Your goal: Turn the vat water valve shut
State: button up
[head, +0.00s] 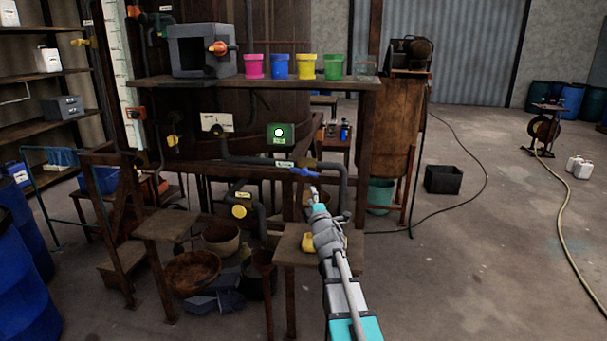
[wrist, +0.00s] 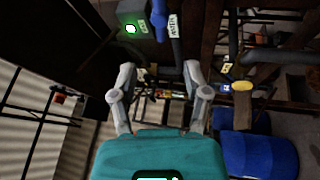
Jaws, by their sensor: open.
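The water valve has a blue handle (head: 304,173) on a dark pipe below the shelf, beside a small white label (head: 284,164). In the wrist view the blue handle (wrist: 158,18) is at the top, lying along the pipe, next to a label (wrist: 172,27) that seems to read WATER. My gripper (head: 314,192) is just below the handle in the head view. In the wrist view my gripper (wrist: 160,72) has its two fingers spread wide with nothing between them. The handle lies beyond the fingertips, apart from them.
A green box with a lit round light (head: 281,134) is mounted above the valve; it also shows in the wrist view (wrist: 131,28). A yellow-handled valve (head: 240,211) is lower left. Coloured pots stand on the shelf (head: 300,82). Open floor (head: 480,270) lies to the right.

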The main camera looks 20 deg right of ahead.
aim_at(304, 174)
jog(key=p+x, duration=0.3)
jog(key=x, duration=1)
jog(key=shift+w+r, duration=0.1)
jog(key=shift+w, duration=0.25)
jog(key=shift+c, duration=0.3)
grip_shut()
